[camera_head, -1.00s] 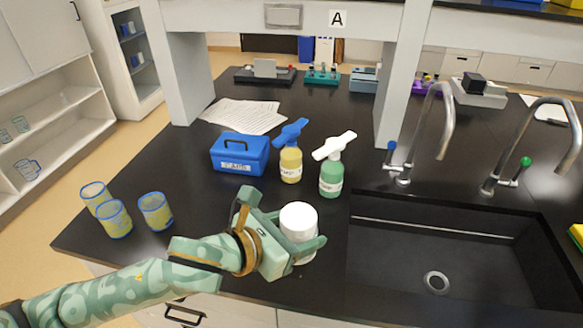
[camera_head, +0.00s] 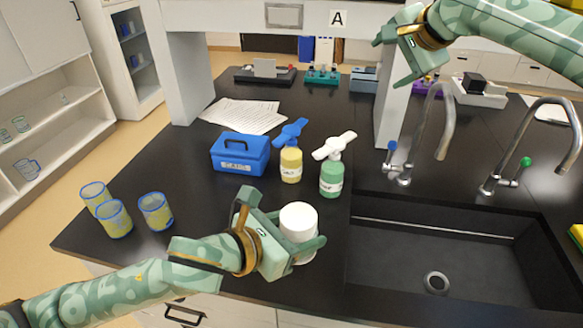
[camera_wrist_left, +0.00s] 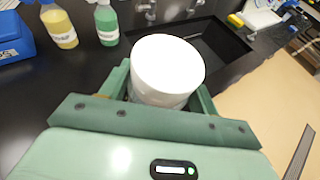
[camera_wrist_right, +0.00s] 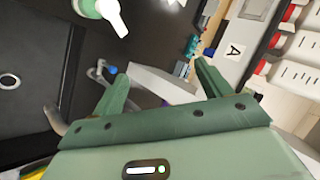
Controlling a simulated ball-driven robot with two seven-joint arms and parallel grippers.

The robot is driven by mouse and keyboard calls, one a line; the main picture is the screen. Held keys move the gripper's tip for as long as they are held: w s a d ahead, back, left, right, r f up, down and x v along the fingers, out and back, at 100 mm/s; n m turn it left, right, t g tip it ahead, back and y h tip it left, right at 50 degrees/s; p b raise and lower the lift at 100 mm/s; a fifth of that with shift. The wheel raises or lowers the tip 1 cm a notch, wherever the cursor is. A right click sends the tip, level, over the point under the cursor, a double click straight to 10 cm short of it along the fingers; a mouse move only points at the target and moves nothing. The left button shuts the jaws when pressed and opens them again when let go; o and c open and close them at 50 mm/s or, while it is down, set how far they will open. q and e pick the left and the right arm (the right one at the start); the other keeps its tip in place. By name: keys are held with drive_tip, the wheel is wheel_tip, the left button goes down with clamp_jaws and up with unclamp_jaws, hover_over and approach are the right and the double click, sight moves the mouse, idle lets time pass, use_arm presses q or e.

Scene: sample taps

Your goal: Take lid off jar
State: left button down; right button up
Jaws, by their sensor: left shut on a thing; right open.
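The jar (camera_head: 303,257) is whitish, upright, with a wide white lid (camera_head: 298,216) on top. It is near the counter's front edge, left of the sink. My left gripper (camera_head: 298,243) is shut on the jar's body below the lid; its fingers hide part of the jar. In the left wrist view the lid (camera_wrist_left: 168,66) sits on the jar (camera_wrist_left: 158,97) between the fingers. My right gripper (camera_head: 390,64) is open and empty, high at the upper right, well away from the jar. Its open fingers also show in the right wrist view (camera_wrist_right: 161,72).
A yellow bottle (camera_head: 291,168) and a green bottle (camera_head: 331,180) stand behind the jar. A blue box (camera_head: 240,155) is behind left, and several beakers (camera_head: 155,212) stand at the left. The sink (camera_head: 450,235) with two taps lies right. A shelf post (camera_head: 398,110) rises near my right gripper.

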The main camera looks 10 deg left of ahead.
drive_tip(key=s+a+f+g, duration=0.4)
drive_tip(key=s+a, duration=0.7)
drive_tip(key=g+h, duration=0.4)
hover_over(292, 214)
drive_tip(key=f, duration=0.2)
drive_tip(key=w+f, duration=0.1)
drive_tip(key=f, duration=0.1)
drive_tip(key=shift+a+f, duration=0.1)
drive_tip(key=shift+f, duration=0.05)
drive_tip(key=shift+g, duration=0.3)
drive_tip(key=f, duration=0.5)
drive_tip(key=s+f, duration=0.1)
drive_tip(key=f, duration=0.1)
drive_tip(key=shift+f, duration=0.65)
